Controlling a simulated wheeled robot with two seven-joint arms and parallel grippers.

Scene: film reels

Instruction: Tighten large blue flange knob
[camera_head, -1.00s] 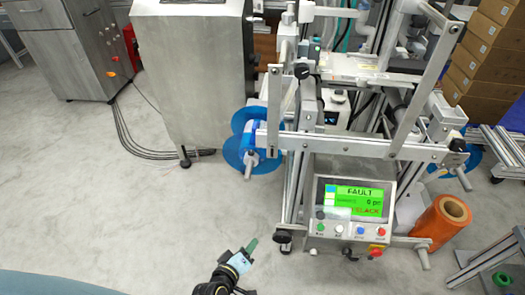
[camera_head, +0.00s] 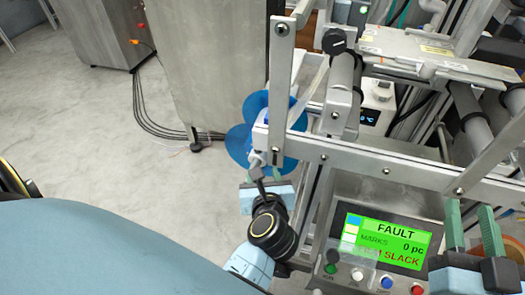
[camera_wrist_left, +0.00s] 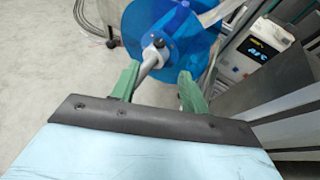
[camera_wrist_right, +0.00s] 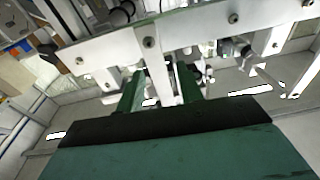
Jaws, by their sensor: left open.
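The large blue flange (camera_head: 238,143) is on the reel holder at the machine's left side, partly hidden behind the frame bars. The left wrist view shows it more fully (camera_wrist_left: 190,35), with a pale shaft through its hub and a small dark knob (camera_wrist_left: 158,43) on the hub. My left gripper (camera_head: 263,182) is just below the flange. My right gripper (camera_head: 470,213) is open in front of the machine's frame, right of the display.
A green display (camera_head: 385,240) reads FAULT, with several buttons below it. Metal frame bars (camera_head: 370,165) cross in front of the machine. A steel cabinet (camera_head: 205,60) stands left of the flange. Grey floor (camera_head: 90,130) is clear at the left.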

